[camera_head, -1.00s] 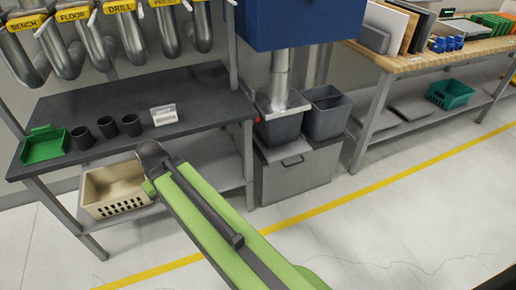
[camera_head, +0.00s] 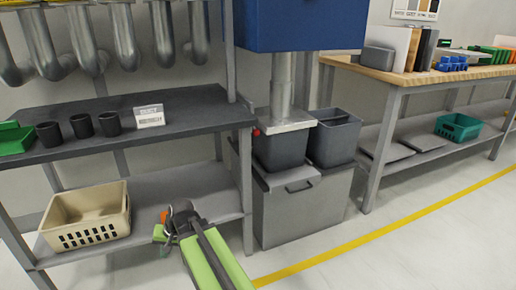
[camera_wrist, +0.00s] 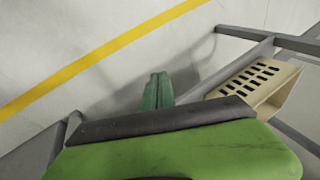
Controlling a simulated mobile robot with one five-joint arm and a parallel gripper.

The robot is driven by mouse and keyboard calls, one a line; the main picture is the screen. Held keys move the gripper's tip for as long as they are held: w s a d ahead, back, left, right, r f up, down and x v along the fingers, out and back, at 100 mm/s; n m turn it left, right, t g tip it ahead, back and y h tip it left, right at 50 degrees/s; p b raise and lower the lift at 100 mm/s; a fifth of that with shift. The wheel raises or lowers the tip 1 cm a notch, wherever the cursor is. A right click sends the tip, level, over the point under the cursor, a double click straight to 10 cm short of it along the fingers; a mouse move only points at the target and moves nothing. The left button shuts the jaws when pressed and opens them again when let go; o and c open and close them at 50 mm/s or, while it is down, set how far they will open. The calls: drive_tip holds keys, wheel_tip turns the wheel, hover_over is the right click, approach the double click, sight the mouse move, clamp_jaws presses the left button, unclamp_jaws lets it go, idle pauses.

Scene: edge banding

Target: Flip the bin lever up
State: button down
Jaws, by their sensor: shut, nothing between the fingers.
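A grey bin (camera_head: 281,150) sits under the metal duct (camera_head: 284,85) of the blue unit, its top against a flat metal collar (camera_head: 288,123). A small red-tipped part (camera_head: 257,132), perhaps the lever, shows at the bin's left by the bench corner; its position is too small to tell. My gripper (camera_head: 161,234) is low in front of the dark bench's lower shelf, left of and below the bin, apart from it. In the wrist view its green fingers (camera_wrist: 157,92) are together and empty above the floor; no bin shows there.
A second grey bin (camera_head: 333,140) stands at the right, beside the first, on a grey cabinet (camera_head: 300,212) with a handle. A beige basket (camera_head: 90,218) is on the bench's lower shelf. The bench leg (camera_head: 246,190) stands between my gripper and the cabinet. Floor in front is clear.

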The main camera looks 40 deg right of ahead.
drive_tip(key=w+d+r+m+t+h, duration=0.1)
drive_tip(key=w+d+r+m+t, duration=0.15)
drive_tip(key=d+r+m, duration=0.5)
drive_tip(key=w+d+r+m+t+h, duration=0.15)
drive_tip(key=d+m+t, duration=0.3)
drive_tip(key=d, duration=0.55)
drive_tip(key=w+d+r+m+t, duration=0.25)
drive_tip(key=d+r+m, duration=0.3)
drive_tip(key=d, duration=0.35)
drive_tip(key=s+d+r+m+t+h, duration=0.1)
drive_tip(key=s+d+r+m+h, duration=0.2)
drive_tip(key=d+m, duration=0.4)
drive_tip(key=s+d+r+m+t+h, duration=0.1)
drive_tip(key=s+d+r+m+h, duration=0.2)
drive_tip(key=d, duration=1)
drive_tip(key=s+m+h, duration=0.1)
drive_tip(key=s+m, duration=0.2)
drive_tip(key=m, duration=0.1)
drive_tip(key=shift+s+d+r+h, duration=0.15)
drive_tip(key=shift+s+h, duration=0.05)
drive_tip(key=shift+h, duration=0.15)
drive_tip(key=shift+m, duration=0.25)
